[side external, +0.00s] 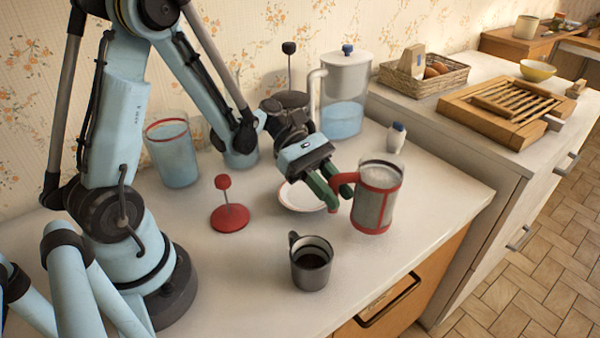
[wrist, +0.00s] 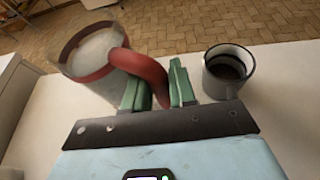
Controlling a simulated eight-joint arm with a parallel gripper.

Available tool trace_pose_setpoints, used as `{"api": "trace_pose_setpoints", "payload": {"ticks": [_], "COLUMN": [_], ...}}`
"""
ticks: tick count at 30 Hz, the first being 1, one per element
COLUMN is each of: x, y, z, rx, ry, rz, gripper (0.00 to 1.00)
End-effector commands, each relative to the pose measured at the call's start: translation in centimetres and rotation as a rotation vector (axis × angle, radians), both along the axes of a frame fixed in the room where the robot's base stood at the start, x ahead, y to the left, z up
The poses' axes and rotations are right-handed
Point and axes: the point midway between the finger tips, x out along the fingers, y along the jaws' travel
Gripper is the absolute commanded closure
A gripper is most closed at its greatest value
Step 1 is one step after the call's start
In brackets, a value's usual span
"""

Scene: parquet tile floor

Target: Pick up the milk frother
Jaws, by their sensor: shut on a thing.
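The milk frother (side external: 376,200) is a clear jug with a red frame and a red handle, holding something whitish. It looks upright at the right of the worktop; I cannot tell whether its base touches the surface. My gripper (side external: 330,191) is shut on its red handle, from the left side. In the wrist view the handle lies between my green fingers (wrist: 158,88), and the frother (wrist: 92,55) is at the upper left, blurred. A red lid with a knobbed rod (side external: 229,215) stands apart on the worktop.
A dark metal mug (side external: 311,265) stands in front, also in the wrist view (wrist: 228,75). A white saucer (side external: 292,197) lies beneath my gripper. A water pitcher (side external: 345,95) and small white bottle (side external: 396,137) stand behind. A blue glass container (side external: 172,155) is at left.

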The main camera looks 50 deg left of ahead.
Motion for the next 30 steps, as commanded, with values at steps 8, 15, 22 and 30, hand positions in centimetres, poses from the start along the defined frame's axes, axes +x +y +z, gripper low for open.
{"api": "trace_pose_setpoints", "payload": {"ticks": [8, 15, 22, 30], "x": [-2.8, -5.2, -6.8, -7.8], "y": [-2.9, -5.3, -7.0, -8.2], "z": [3.2, 5.2, 6.7, 7.6], "rx": [-0.003, -0.003, -0.003, -0.003], "ry": [-0.002, -0.001, -0.002, -0.002], "rz": [-0.003, -0.003, -0.003, -0.001], "gripper": [1.0, 1.0, 1.0, 1.0]}}
